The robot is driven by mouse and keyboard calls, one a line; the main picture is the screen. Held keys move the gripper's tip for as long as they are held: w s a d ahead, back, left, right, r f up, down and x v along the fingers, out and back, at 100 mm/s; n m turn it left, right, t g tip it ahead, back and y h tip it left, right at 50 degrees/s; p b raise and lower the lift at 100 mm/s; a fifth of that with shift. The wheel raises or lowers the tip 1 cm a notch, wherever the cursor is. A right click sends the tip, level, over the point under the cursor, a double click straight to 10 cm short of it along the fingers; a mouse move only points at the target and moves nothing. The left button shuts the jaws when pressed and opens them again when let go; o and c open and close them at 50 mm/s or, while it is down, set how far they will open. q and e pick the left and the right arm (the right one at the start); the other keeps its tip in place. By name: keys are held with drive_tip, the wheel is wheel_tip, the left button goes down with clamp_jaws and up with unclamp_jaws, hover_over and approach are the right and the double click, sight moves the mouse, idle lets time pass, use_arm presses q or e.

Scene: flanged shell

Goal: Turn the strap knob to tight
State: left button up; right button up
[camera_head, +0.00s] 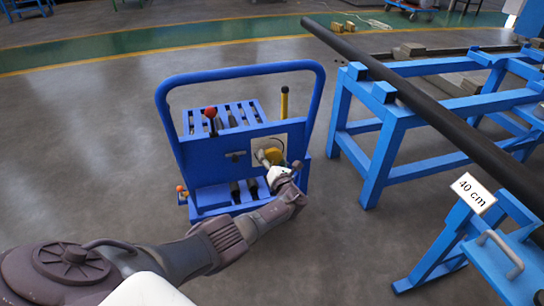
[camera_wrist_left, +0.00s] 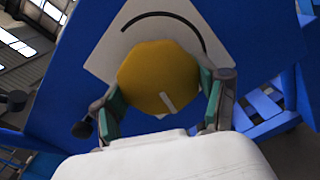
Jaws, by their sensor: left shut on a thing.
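The strap knob is a yellow round knob (camera_head: 274,155) on a white plate (camera_head: 283,136) at the right of the blue cart's panel. In the left wrist view the knob (camera_wrist_left: 158,75) fills the space between the fingers and bears a white mark near its lower right edge. A black arc is drawn on the white plate (camera_wrist_left: 133,17) above it. My left gripper (camera_head: 271,162) is shut on the knob, with a finger on each side; the gripper (camera_wrist_left: 160,100) also shows in the left wrist view. My right gripper is not in view.
A long black pipe (camera_head: 420,100) rests on blue stands (camera_head: 375,165) at right. A "40 cm" sign (camera_head: 473,192) stands near. Floor left is clear.

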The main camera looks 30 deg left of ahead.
use_arm(q)
drive_tip(key=shift+f+m, duration=0.1)
drive_tip(key=shift+m, duration=0.2)
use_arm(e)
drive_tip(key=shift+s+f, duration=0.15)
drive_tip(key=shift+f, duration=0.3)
use_arm(q)
drive_tip(key=o, duration=1.2)
drive_tip(key=shift+c, duration=0.2)
drive_tip(key=shift+s, duration=0.1)
drive_tip(key=v, duration=1.2)
